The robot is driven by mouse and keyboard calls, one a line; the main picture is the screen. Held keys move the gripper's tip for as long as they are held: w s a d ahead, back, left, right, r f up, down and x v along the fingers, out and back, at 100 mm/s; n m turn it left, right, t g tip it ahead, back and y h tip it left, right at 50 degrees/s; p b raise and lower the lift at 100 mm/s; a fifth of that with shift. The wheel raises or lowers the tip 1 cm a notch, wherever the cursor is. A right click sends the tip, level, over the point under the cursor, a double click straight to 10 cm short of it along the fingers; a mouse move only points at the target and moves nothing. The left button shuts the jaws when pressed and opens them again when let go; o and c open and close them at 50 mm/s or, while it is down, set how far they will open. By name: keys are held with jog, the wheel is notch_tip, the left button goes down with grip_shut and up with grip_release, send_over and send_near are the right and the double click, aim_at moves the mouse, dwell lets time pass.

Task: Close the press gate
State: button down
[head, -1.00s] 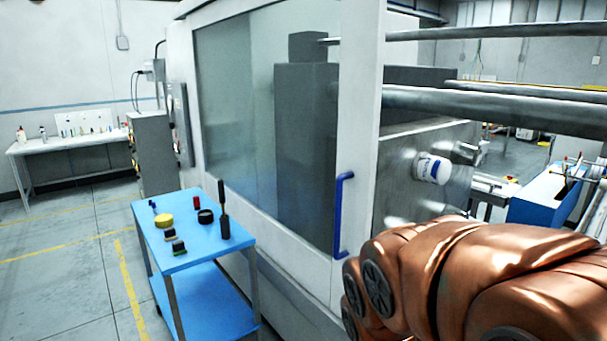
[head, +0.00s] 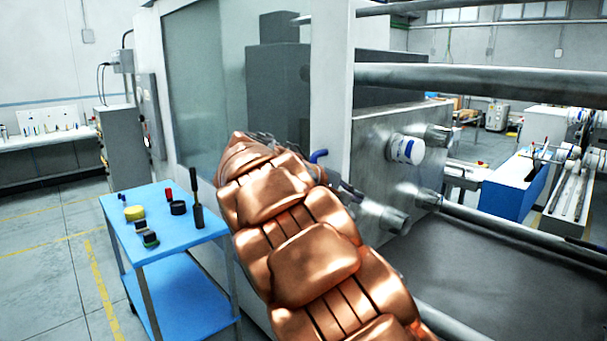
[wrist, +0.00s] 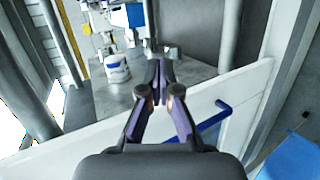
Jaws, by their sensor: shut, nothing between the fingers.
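The press gate (head: 331,80) is a white-framed sliding door with a large window. It stands open, with the press interior exposed to its right. Its blue handle (head: 319,155) is mostly hidden behind my copper arm in the head view. In the wrist view the handle (wrist: 215,116) lies to the right of my gripper (wrist: 158,76), and the white gate frame (wrist: 100,140) crosses behind the fingers. My gripper is shut and empty, with its fingers apart from the handle in the picture. I cannot tell its depth from the gate.
A blue cart (head: 185,240) with small jars and tools stands left of my arm, close to the press. Inside the press are steel bars (head: 470,78) and a plate with a white tub (head: 407,148). A blue bench (head: 512,185) stands further right. Floor at far left is clear.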

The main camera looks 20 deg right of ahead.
jog(key=w+a+n+t+h+b, duration=0.25)
jog(key=w+a, duration=0.35)
jog(key=w, duration=0.5)
jog(key=w+a+n+t+h+b, duration=0.15)
jog(key=w+a+t, duration=0.35)
jog(key=w, duration=0.6)
jog(key=w+d+p, duration=0.1)
jog(key=d+p, duration=0.2)
jog(key=d, duration=0.5)
jog(key=shift+m+g, duration=0.3)
jog(key=shift+g, duration=0.15)
jog(key=shift+s+d, duration=0.1)
